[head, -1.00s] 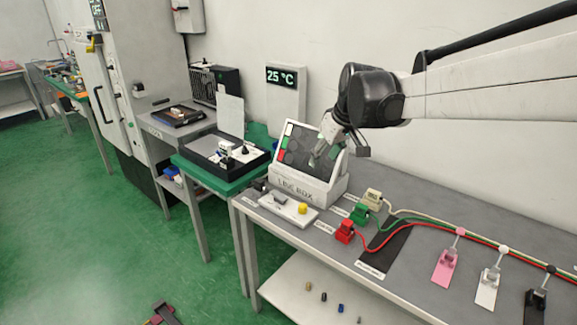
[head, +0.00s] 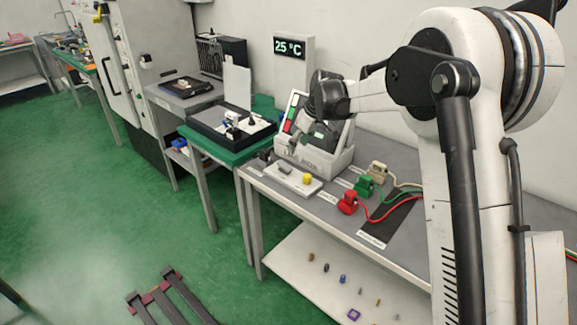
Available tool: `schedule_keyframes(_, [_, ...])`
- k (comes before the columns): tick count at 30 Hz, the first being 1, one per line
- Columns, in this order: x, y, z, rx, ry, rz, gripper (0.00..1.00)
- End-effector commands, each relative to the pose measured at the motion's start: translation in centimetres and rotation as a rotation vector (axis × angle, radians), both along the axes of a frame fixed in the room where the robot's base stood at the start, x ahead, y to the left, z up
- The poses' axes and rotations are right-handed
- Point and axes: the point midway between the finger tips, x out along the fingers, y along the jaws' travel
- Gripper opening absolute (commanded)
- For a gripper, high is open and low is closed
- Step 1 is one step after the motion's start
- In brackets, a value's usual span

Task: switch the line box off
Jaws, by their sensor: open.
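The line box (head: 330,160) is a white box with lettering on its front and a tilted dark panel. It stands at the far left end of the grey workbench. Coloured patches, with green (head: 293,113) and red (head: 287,126) among them, run down the panel's left edge. My gripper (head: 307,140) is open and empty, in front of the panel and hiding much of it. I cannot tell whether it touches the panel. A white plate with a grey part (head: 285,170) and a yellow knob (head: 307,179) lies in front of the box.
Red (head: 348,202), green (head: 364,186) and cream (head: 378,172) plugs with cables sit right of the plate. A black tray (head: 228,130) stands on the green table to the left. Small parts lie on the lower shelf (head: 300,262). My arm covers the bench's right side.

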Motion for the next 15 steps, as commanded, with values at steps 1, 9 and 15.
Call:
schedule_keyframes(1, [0.2,0.3,-0.9,0.000,0.000,0.001,0.41])
schedule_keyframes(9, [1.4,1.9,-5.6,0.000,0.000,0.001,0.41])
schedule_keyframes(15, [2.2,2.8,-8.6,-0.001,-0.001,0.000,0.41])
